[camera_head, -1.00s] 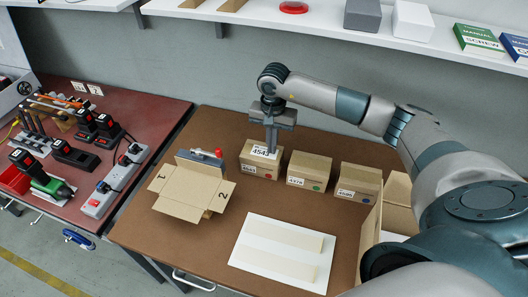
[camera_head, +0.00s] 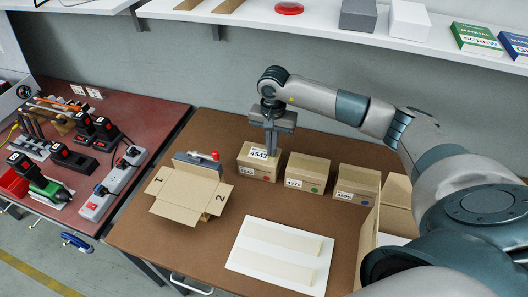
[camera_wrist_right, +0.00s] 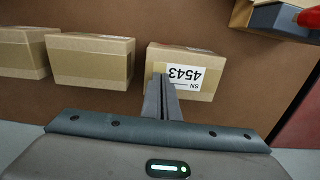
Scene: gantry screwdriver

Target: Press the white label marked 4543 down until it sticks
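The white label marked 4543 (camera_head: 258,153) lies on top of the leftmost small cardboard box (camera_head: 258,172). In the right wrist view the label (camera_wrist_right: 185,75) shows upside down on the box. My right gripper (camera_head: 271,154) points down at the label's right part in the head view, its two fingers together with nothing seen between them. The fingertips (camera_wrist_right: 159,77) cover an edge of the label in the wrist view. They look touching or very close; I cannot tell which. My left gripper is not in view.
Two more labelled boxes (camera_head: 307,173) (camera_head: 357,184) stand to the right. An open carton (camera_head: 185,190) with flaps 1 and 2 stands to the left. A white sheet with pale strips (camera_head: 243,264) lies in front. A shelf (camera_head: 330,28) runs above the table.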

